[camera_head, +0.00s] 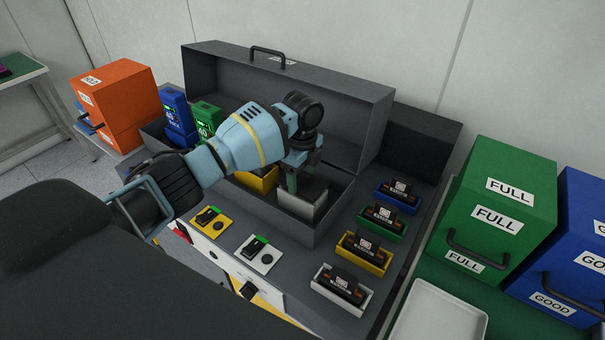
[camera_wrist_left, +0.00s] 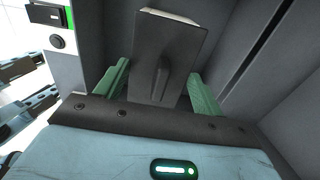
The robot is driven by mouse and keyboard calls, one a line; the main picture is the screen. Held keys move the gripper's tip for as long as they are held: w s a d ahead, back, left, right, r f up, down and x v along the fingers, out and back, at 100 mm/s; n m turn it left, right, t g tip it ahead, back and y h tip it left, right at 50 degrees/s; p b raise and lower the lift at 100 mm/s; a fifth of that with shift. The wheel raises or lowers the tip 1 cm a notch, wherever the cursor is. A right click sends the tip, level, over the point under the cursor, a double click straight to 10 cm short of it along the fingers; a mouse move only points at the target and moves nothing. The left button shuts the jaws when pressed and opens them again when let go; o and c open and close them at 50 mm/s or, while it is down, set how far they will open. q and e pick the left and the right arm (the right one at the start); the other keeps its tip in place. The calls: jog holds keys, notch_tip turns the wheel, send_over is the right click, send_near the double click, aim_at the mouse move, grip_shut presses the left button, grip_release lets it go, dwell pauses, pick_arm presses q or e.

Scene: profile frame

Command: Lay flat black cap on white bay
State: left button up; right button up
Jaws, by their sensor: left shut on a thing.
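My left gripper (camera_head: 301,178) reaches down into the open grey box. In the head view, the black cap (camera_head: 316,187) is partly hidden by the fingers. It is at the top of the white bay (camera_head: 303,208), and a white edge shows beyond the cap in the wrist view. I cannot tell whether the cap rests fully on the bay. My right gripper is not in view.
The box's walls (camera_head: 323,226) stand close around the gripper. A yellow bay (camera_head: 259,181) is to the left. Black modules in blue, green, yellow and white holders (camera_head: 341,289) line the right. Switches (camera_head: 257,253) are in front. Green and blue containers (camera_head: 505,205) stand far right.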

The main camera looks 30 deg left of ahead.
aim_at(302, 174)
pick_arm(q)
jog(key=shift+f, duration=0.95)
dwell(0.3)
jog(key=o, duration=1)
jog(key=shift+o, duration=0.2)
jog(key=shift+r, duration=3.95)
jog(key=shift+f, duration=0.1)
